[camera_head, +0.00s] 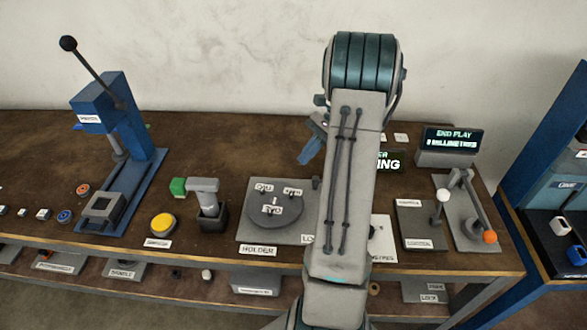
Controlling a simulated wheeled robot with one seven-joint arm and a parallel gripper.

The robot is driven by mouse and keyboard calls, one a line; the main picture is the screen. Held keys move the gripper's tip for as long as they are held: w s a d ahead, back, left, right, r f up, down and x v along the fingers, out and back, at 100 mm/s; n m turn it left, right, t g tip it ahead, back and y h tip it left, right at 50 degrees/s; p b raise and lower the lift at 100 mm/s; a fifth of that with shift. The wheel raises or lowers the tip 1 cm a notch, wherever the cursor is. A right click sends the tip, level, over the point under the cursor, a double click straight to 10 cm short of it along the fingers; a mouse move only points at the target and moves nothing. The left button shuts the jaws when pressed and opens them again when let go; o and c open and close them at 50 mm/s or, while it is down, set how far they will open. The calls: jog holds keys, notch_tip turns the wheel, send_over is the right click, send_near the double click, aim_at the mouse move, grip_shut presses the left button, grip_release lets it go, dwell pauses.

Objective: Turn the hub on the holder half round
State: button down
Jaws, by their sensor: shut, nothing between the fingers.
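The holder (248,233) is a flat grey plate labelled "HOLDER" near the front edge of the bench, left of my arm. A dark round disc (259,212), which looks like the hub, lies flat on it. Several small white tags with lettering too small to read stand on or around the disc, with small light pegs by them. My arm crosses the view just right of the holder and hides what is behind it. My gripper does not show.
A grey device with a green end (178,187) and a yellow button (162,224) stand left of the holder. A blue lever press (115,125) is further left. Right of my arm are a white-knobbed lever box (418,228), an orange-tipped crank (489,237) and an "END PLAY" display (452,141).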

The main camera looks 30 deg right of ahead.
aim_at(268, 192)
notch_tip(268, 192, up, 4)
jog(key=a+m+h+b, duration=0.1)
jog(key=a+m+h, duration=0.15)
jog(key=h, duration=0.25)
jog(key=shift+n, duration=0.45)
jog(key=x, duration=0.9)
jog(key=shift+w+a+f, duration=0.1)
jog(key=shift+a+f, duration=0.05)
jog(key=shift+f, duration=0.2)
jog(key=a, duration=0.1)
jog(key=a+p, duration=0.1)
jog(key=a, duration=0.1)
jog(key=shift+w+a+f, duration=0.1)
jog(key=shift+w+a, duration=0.05)
jog(key=shift+w, duration=0.15)
jog(key=shift+w+a+f, duration=0.1)
jog(key=shift+a, duration=0.3)
